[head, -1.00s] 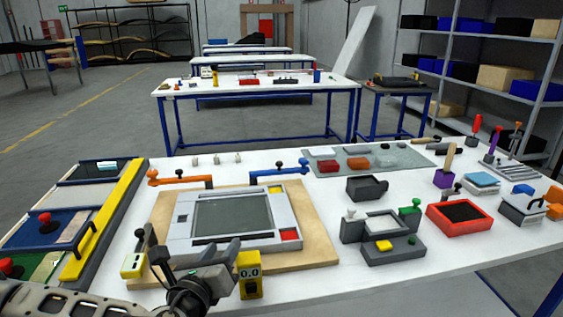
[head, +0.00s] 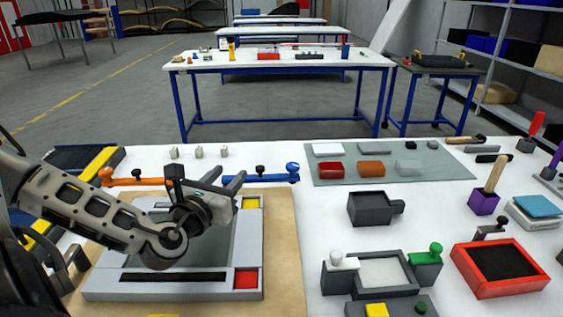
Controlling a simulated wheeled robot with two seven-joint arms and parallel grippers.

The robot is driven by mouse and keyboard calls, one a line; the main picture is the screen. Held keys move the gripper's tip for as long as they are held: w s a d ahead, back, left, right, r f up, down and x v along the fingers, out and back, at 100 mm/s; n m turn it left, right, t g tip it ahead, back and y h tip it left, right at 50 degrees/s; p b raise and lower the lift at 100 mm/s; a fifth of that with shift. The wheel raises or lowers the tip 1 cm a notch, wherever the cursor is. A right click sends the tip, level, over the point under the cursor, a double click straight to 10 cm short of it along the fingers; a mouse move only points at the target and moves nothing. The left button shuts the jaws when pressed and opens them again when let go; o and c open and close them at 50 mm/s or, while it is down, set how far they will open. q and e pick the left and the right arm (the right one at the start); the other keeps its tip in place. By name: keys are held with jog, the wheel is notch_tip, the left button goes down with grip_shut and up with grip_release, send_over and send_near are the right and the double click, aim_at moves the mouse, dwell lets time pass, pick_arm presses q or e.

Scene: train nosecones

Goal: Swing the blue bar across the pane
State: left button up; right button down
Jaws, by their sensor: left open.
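The blue bar (head: 268,179) lies along the far edge of the framed panel, with a blue knob at its right end and a dark knob nearer its middle. Its left part is hidden behind my gripper. The dark pane (head: 217,252) sits in a pale grey frame (head: 252,235) on a wooden board; my left arm covers much of it. My left gripper (head: 207,181) is open over the far part of the frame, its fingers pointing toward the bars. I cannot tell whether it touches the blue bar. My right gripper is out of view.
An orange bar (head: 135,182) lies left of the blue bar. A grey mat (head: 440,170) with coloured blocks is at the back right. A dark open box (head: 372,208), a grey fixture (head: 383,273) and a red tray (head: 500,267) stand to the right.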

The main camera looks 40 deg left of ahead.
aim_at(258, 170)
pick_arm(q)
jog(key=f+b, duration=0.2)
jog(key=f, duration=0.1)
jog(key=f+b, duration=0.1)
jog(key=shift+s+f+b, duration=0.3)
jog(key=shift+s+b, duration=0.1)
jog(key=shift+w+f+b, duration=0.2)
jog(key=shift+f+b, duration=0.3)
jog(key=shift+f, duration=0.05)
jog(key=shift+w+f+b, duration=0.2)
jog(key=shift+f+b, duration=0.3)
jog(key=shift+f, duration=0.05)
jog(key=shift+f+b, duration=0.4)
jog(key=shift+w+a, duration=0.1)
jog(key=shift+w, duration=0.35)
jog(key=x, duration=1.4)
jog(key=shift+w+a+f, duration=0.1)
jog(key=shift+w+a, duration=0.05)
jog(key=shift+w, duration=0.5)
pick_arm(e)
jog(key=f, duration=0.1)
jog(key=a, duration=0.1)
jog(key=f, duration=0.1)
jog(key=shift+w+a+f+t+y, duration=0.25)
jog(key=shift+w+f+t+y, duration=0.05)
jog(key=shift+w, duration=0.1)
